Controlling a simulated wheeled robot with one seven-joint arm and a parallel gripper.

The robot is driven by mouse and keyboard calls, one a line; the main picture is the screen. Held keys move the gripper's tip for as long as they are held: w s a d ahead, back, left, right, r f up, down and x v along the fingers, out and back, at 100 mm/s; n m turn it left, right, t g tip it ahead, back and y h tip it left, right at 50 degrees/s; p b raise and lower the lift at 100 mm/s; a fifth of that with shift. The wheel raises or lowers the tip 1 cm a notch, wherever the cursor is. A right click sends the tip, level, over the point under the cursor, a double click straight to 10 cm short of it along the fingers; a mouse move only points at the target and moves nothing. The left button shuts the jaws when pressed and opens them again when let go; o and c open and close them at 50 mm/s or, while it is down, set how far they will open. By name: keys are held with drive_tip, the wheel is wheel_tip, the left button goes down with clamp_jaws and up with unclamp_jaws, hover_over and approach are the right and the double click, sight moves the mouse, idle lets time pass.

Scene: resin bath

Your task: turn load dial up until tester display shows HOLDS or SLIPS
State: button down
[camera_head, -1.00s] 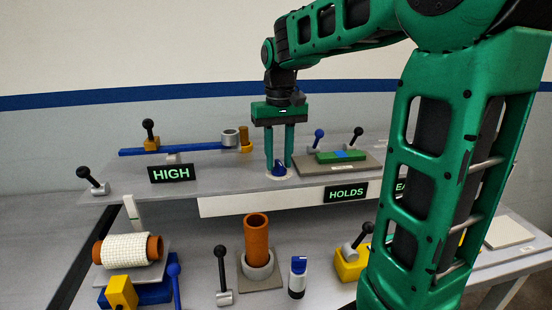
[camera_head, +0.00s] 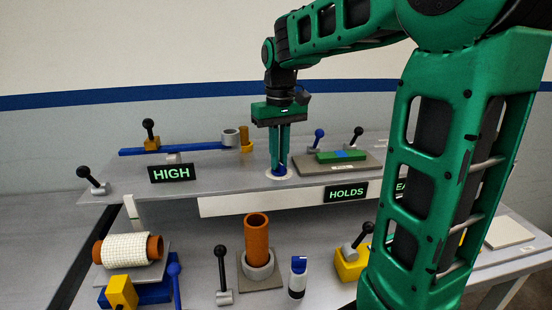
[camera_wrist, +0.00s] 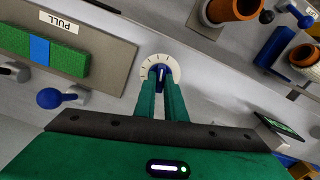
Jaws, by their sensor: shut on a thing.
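The load dial (camera_wrist: 162,72) is a blue knob with a white pointer line on a round white plate with tick marks (camera_wrist: 149,68). In the head view the dial (camera_head: 280,169) stands on the raised shelf. My gripper (camera_head: 280,166) points straight down over it and is shut on the knob; its green fingers also show in the wrist view (camera_wrist: 164,90), closed at the knob's sides. The tester display (camera_head: 346,193) on the shelf's front edge reads HOLDS. The tester pad with a green block and blue band (camera_head: 341,156) lies right of the dial.
Another display (camera_head: 172,174) reads HIGH. A third display (camera_head: 402,188) is mostly hidden by my arm. A blue-knobbed lever (camera_head: 318,136) and a black-knobbed lever (camera_head: 356,135) stand near the pad. An orange tube (camera_head: 257,238) stands upright on the lower bench.

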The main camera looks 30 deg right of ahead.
drive_tip(key=c, duration=1.8)
unclamp_jaws()
wheel_tip(320, 180, up, 11)
drive_tip(key=shift+f, duration=0.1)
